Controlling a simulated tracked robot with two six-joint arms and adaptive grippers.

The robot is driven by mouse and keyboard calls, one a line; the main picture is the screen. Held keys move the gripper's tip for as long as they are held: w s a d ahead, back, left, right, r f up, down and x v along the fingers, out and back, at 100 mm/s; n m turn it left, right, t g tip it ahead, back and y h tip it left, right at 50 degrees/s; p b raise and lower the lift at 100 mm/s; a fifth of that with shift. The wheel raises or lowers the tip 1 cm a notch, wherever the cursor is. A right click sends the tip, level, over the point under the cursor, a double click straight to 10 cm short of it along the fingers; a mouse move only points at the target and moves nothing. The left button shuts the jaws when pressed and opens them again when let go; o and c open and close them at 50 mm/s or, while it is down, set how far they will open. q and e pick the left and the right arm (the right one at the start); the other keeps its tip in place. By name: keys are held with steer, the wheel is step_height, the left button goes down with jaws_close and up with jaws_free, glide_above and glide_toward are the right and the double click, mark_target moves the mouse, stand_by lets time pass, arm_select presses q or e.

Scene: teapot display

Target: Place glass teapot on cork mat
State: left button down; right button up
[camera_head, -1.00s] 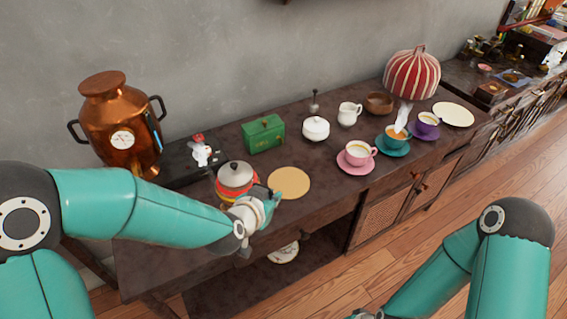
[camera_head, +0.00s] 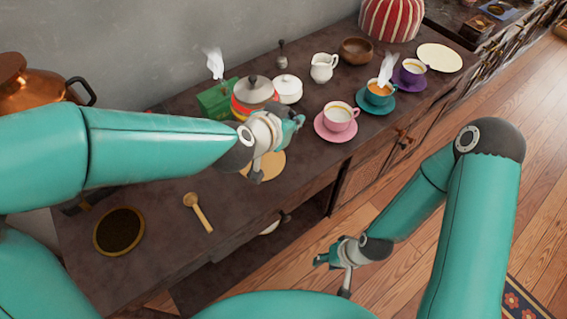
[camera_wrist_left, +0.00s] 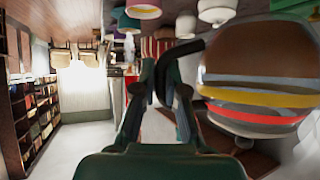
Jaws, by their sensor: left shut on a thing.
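The glass teapot (camera_head: 255,91) has a grey lid and red and yellow bands. It looks lifted, overlapping the green tin in the head view. In the left wrist view the teapot (camera_wrist_left: 262,72) fills the right side, with brown contents and a black handle (camera_wrist_left: 188,50). My left gripper (camera_head: 289,130) is shut on this handle, the handle running between the fingers in the wrist view. The round cork mat (camera_head: 268,167) lies on the dark cabinet top below the gripper, partly hidden by it. My right gripper (camera_head: 329,258) hangs low over the floor in front; its opening is unclear.
The green tin (camera_head: 212,101) and white lidded bowl (camera_head: 288,89) stand behind. A pink cup (camera_head: 339,115), teal cup (camera_head: 378,93), white jug (camera_head: 323,67) and wooden bowl (camera_head: 356,50) stand to the right. A wooden scoop (camera_head: 197,210) and round dish (camera_head: 119,231) lie at left.

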arm_select(q)
steer(key=shift+w+a+f+b, duration=0.1)
steer(key=shift+f+b, duration=1.45)
steer(key=shift+f, duration=2.35)
steer(key=shift+a+f+b, duration=0.1)
steer(key=shift+f+b, duration=1.45)
steer(key=shift+f, duration=2.3)
steer(key=c, duration=1.7)
jaws_free()
steer(key=shift+f, duration=0.15)
steer(key=o, duration=0.5)
steer(key=shift+s, duration=0.2)
